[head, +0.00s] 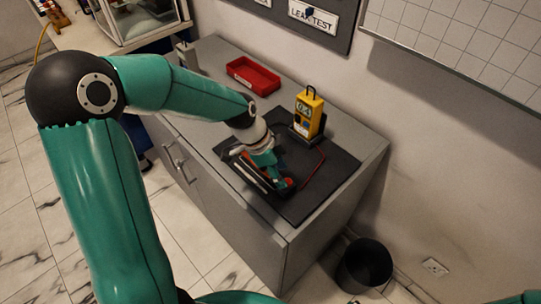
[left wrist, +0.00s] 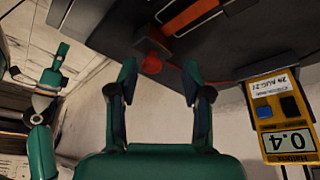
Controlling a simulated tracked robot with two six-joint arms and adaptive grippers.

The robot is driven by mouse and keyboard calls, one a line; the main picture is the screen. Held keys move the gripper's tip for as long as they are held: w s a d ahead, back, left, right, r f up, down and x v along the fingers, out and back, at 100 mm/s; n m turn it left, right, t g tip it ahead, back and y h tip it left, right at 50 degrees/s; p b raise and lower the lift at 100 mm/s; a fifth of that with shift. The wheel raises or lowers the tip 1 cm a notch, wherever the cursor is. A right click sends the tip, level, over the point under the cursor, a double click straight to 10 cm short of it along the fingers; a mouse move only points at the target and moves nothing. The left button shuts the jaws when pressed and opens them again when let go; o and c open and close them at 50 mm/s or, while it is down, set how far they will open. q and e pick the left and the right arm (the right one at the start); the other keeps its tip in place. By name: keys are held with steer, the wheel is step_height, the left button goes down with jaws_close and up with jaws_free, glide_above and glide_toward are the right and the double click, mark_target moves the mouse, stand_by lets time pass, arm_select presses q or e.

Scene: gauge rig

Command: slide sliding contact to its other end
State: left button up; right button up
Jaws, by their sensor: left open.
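The rheostat-like device (head: 247,176) lies on a dark mat on the grey cabinet, partly hidden by my left gripper. In the left wrist view an orange bar (left wrist: 190,16) runs along its dark frame. A round red knob (left wrist: 151,65), probably the sliding contact, shows between my left fingertips in the picture. My left gripper (left wrist: 158,78) is open; no grip or contact on the knob shows. In the head view the left gripper (head: 272,172) is low over the device. My right gripper (left wrist: 47,72) appears small at the left of the wrist view; its finger opening is unclear.
A yellow meter (head: 308,113), also in the wrist view (left wrist: 285,118) with a display reading 0.4, stands behind the device. A red wire (head: 315,165) runs across the mat (head: 325,185). A red tray (head: 253,75) sits farther back. A black bin (head: 363,265) stands on the floor.

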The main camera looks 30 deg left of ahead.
arm_select(q)
steer(key=v, duration=1)
steer(key=shift+a+r, duration=0.15)
steer(key=shift+r, duration=0.05)
steer(key=shift+s, duration=0.1)
